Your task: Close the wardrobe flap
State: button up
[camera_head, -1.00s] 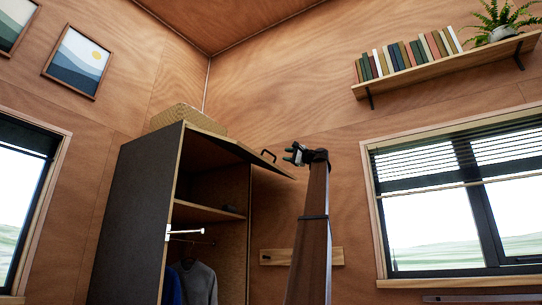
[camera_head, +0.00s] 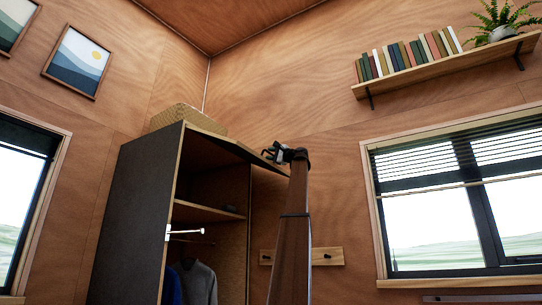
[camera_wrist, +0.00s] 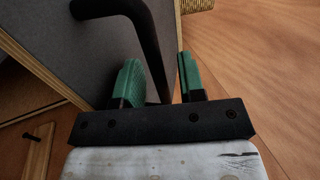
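The wardrobe (camera_head: 130,215) stands left of centre in the head view, its front open. Its flap (camera_head: 226,149) is raised at the top, sticking out and sloping slightly down to the right. My gripper (camera_head: 270,154) is at the flap's outer end, covering most of the black handle there. In the wrist view, the black handle (camera_wrist: 150,35) runs down from the flap panel between the two green fingers of my gripper (camera_wrist: 158,62). The fingers are apart, with gaps to the handle. Contact is not visible.
A woven box (camera_head: 188,118) sits on top of the wardrobe. Inside are a shelf (camera_head: 200,212) and hanging clothes (camera_head: 198,280). A wall rail with pegs (camera_head: 326,256) is behind my arm. A bookshelf (camera_head: 450,66) and a window (camera_head: 450,205) are to the right.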

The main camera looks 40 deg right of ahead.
grip_shut()
jog(key=shift+f, duration=0.15)
jog(key=shift+w+a+f, duration=0.1)
jog(key=shift+f, duration=0.2)
jog(key=w+a+f+t+y, duration=0.1)
jog(key=w+a+f+t, duration=0.15)
jog(key=w+f, duration=0.35)
jog(key=w+a+f+t+y, duration=0.1)
jog(key=w+f+t, duration=0.3)
jog(key=f, duration=0.5)
jog(key=w+a+f, duration=0.3)
jog(key=w, duration=0.5)
jog(key=w+a+f, duration=0.3)
jog(key=w+f, duration=0.1)
jog(key=w, duration=0.5)
jog(key=shift+w+a+g, duration=0.15)
jog(key=shift+w+g, duration=0.15)
jog(key=shift+g, duration=0.05)
